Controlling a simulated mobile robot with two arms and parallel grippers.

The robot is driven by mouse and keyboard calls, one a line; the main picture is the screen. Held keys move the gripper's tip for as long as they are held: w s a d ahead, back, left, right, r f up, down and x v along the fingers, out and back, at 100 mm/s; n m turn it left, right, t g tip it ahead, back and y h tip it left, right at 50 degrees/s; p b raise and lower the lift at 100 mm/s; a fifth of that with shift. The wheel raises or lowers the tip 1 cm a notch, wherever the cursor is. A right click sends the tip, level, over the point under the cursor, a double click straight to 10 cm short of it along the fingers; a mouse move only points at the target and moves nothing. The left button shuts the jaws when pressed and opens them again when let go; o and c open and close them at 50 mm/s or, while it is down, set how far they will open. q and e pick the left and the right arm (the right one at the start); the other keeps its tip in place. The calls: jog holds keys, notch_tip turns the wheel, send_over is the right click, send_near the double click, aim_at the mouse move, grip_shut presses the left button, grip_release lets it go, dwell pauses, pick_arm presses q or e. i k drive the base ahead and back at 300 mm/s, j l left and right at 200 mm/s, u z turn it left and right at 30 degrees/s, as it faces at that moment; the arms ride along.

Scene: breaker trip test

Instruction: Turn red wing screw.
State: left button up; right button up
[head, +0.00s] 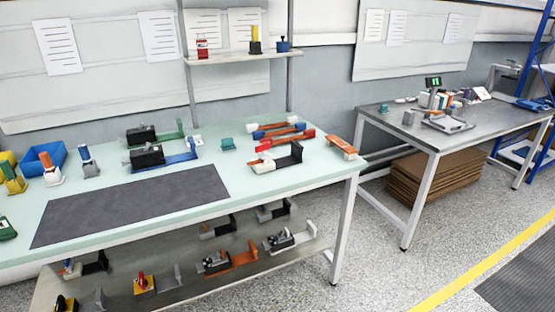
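A small red upright part (142,278), which may be the red wing screw, stands on an orange-yellow block on the lower shelf. It is too small to make out its shape. On the table top, a dark grey fixture (288,157) has a white and red part at its left end, also too small to tell. A red-handled tool (295,137) lies behind that fixture. Neither of my grippers shows in the head view.
The pale green workbench (320,170) holds a dark mat (130,205), a blue bin (43,158) and several fixtures. Its lower shelf (200,284) holds more fixtures. A grey table (400,125) stands at right, with flat cardboard (430,175) beneath. Speckled floor (385,270) is clear in front.

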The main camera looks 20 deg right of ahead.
aim_at(262, 147)
jog(key=i+l, duration=0.4)
jog(key=l, duration=0.15)
jog(key=i+l, duration=0.45)
jog(key=l, duration=0.15)
jog(key=i+l, duration=0.4)
jog(key=l, duration=0.15)
jog(key=i+l, duration=0.4)
jog(key=l, duration=0.2)
